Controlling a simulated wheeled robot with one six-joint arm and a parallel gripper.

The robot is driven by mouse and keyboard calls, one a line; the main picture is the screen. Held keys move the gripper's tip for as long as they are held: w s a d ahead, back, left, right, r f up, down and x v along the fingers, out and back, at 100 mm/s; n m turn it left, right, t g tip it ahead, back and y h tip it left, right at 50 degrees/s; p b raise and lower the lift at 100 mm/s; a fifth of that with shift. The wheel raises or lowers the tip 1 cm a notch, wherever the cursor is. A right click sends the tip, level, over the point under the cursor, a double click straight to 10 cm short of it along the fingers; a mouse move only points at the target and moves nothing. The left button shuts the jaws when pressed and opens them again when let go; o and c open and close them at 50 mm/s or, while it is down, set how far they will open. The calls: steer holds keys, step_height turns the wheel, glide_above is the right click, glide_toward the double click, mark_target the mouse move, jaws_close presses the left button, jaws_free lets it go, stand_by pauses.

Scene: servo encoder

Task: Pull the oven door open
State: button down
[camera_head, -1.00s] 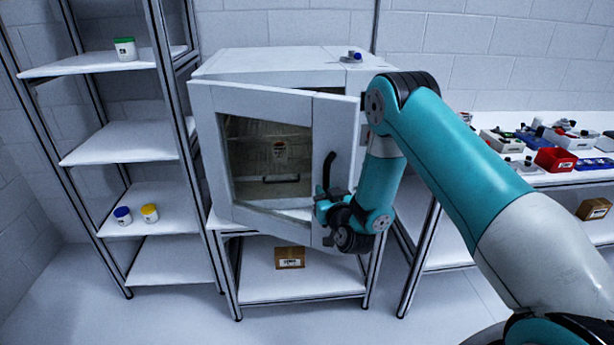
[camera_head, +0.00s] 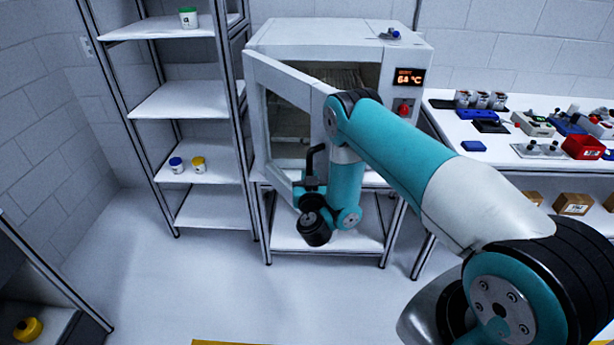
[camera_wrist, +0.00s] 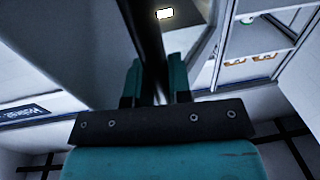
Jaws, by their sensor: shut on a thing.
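The white oven (camera_head: 338,38) stands on a metal-framed table. Its door (camera_head: 282,80) is hinged at the left and stands partly open, swung out toward me, so part of the interior shows behind it. The black door handle (camera_head: 313,155) is near the door's free edge. My gripper (camera_head: 310,182) is at the handle's lower part. In the wrist view, the teal fingers of my gripper (camera_wrist: 155,85) are shut on the dark handle (camera_wrist: 147,45). My arm hides part of the door's free edge and the oven's front.
A shelf rack (camera_head: 190,100) with small jars stands left of the oven. A red knob (camera_head: 404,109) and a display (camera_head: 409,77) are on the oven's right front. A workbench (camera_head: 440,125) with instruments is at the right. Floor in front is clear.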

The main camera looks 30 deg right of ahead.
steer(key=shift+s+a+g, duration=0.15)
steer(key=shift+a+g, duration=0.15)
steer(key=shift+a, duration=0.15)
steer(key=c, duration=1.1)
jaws_free()
steer(key=shift+s, duration=0.1)
